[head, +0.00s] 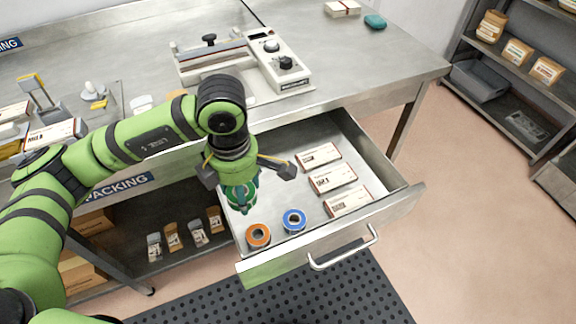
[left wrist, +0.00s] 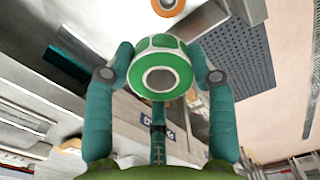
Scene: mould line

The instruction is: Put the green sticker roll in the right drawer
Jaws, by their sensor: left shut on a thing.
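The green sticker roll (head: 243,188) has a white edge and a pale core, and it shows large in the left wrist view (left wrist: 160,68). My left gripper (head: 240,198) is shut on it; in the left wrist view its teal fingers (left wrist: 160,62) press the roll from both sides. The gripper points down over the left part of the open drawer (head: 283,253). The arm hides part of the drawer, and I cannot tell whether the roll touches the drawer floor. My right gripper is not in view.
An orange roll (head: 258,235) and a blue roll (head: 294,221) stand near the drawer's front wall. Several white boxes (head: 333,177) line its right side. Bare drawer floor shows between them. The workbench top (head: 345,80) with a sealing device (head: 275,65) lies behind.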

